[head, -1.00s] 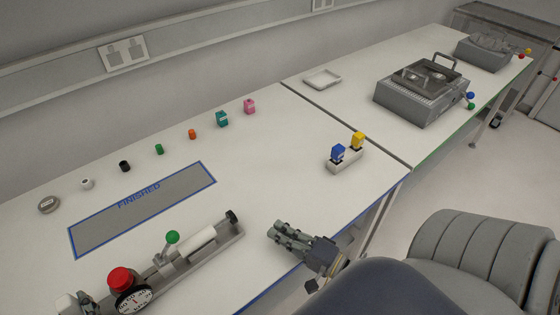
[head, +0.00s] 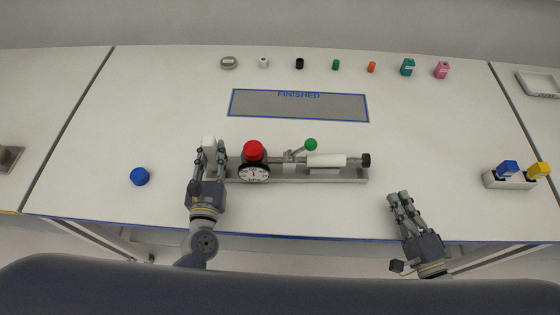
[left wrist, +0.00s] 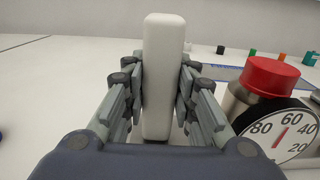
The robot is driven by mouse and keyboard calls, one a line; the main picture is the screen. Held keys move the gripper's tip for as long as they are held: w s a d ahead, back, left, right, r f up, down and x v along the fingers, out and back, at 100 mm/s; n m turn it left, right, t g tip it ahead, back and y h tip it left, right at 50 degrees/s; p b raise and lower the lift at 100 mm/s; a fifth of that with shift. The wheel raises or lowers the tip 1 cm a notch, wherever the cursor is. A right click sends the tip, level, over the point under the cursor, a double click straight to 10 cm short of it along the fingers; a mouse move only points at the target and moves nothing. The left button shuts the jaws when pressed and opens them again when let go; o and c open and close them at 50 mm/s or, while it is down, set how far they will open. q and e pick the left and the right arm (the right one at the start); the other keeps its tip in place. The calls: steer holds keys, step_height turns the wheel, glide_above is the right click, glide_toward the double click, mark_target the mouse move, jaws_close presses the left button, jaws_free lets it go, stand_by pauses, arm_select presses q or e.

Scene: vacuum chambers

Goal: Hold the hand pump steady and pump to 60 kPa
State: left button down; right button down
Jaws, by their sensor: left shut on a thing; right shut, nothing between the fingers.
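The hand pump (head: 335,178) lies along the table's front, with a grey base, a white barrel (head: 327,160), a black end knob (head: 366,160) and a green-balled lever (head: 311,144). A red cap (head: 253,150) and round gauge (head: 253,173) are near its left end. In the left wrist view, the gauge (left wrist: 283,140) has a slanted red needle; I cannot read its exact value. My left gripper (head: 208,165) is shut on the upright white handle (left wrist: 163,75) at the pump's left end. My right gripper (head: 402,196) is shut and empty, right of the pump and apart from it.
A FINISHED mat (head: 298,106) lies behind the pump, with several small coloured items behind it. A blue cap (head: 139,176) lies to the left. A white holder (head: 508,180) with blue and yellow pieces stands at the right. Table between is clear.

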arm_select(q)
steer(key=shift+s+f, duration=0.15)
steer(key=shift+f, duration=0.3)
stand_by(0.5)
steer(key=c, duration=1.2)
jaws_free()
steer(key=shift+w+r, duration=0.1)
steer(key=shift+w, duration=0.1)
arm_select(e)
steer(key=shift+w, duration=0.1)
arm_select(q)
steer(key=shift+s+r, duration=0.1)
